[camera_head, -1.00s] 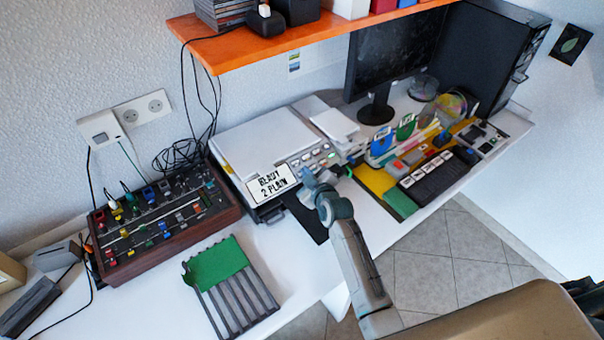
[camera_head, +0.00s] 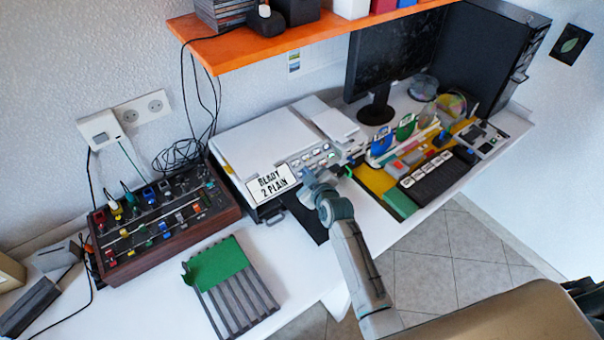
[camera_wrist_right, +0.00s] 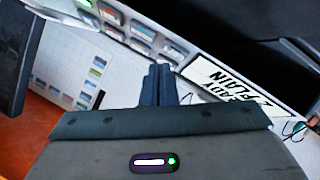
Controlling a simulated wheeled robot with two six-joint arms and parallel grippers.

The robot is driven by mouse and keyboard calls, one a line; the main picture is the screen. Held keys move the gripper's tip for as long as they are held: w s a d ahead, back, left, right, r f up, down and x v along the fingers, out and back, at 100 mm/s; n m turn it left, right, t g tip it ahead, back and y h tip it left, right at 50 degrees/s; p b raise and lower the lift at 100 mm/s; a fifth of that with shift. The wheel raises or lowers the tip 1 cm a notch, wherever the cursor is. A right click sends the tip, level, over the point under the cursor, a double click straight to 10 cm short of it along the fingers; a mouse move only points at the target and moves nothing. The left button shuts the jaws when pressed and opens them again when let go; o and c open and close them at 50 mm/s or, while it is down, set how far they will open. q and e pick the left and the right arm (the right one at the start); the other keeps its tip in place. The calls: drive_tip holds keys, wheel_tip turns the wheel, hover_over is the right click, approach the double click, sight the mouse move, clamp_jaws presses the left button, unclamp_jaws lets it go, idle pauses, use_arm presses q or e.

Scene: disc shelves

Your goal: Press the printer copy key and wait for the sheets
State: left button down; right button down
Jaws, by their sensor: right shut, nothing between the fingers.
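The white printer (camera_head: 262,140) stands on the desk against the wall. Its tilted front sign (camera_head: 271,185) reads "READY 2 PLAIN". A row of keys (camera_head: 318,156) lies to the right of the sign; in the right wrist view the keys (camera_wrist_right: 142,30) show at the top and the sign (camera_wrist_right: 232,82) at the right. My right gripper (camera_head: 308,176) is shut and empty, at the printer's front edge close to the keys and the sign. Its shut fingers (camera_wrist_right: 157,70) point toward the panel; I cannot tell whether they touch it. The copy key cannot be singled out. My left gripper is out of view.
A mixer-like box (camera_head: 160,222) with knobs stands left of the printer. A green-and-grey slotted rack (camera_head: 238,297) lies in front. A monitor (camera_head: 385,60) and a crowded disc and key area (camera_head: 425,170) are to the right. An orange shelf (camera_head: 310,36) hangs above.

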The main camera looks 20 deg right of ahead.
idle(0.4)
drive_tip(key=shift+w+a+f+b, duration=0.1)
drive_tip(key=shift+w+f+b, duration=0.1)
drive_tip(key=shift+f+b, duration=0.15)
drive_tip(key=shift+w+f+b, duration=0.15)
drive_tip(key=shift+f+b, duration=0.25)
idle(0.6)
drive_tip(key=shift+r, duration=0.1)
drive_tip(key=shift+s+r+p, duration=0.4)
drive_tip(key=shift+r+p, duration=0.25)
drive_tip(key=shift+p, duration=0.1)
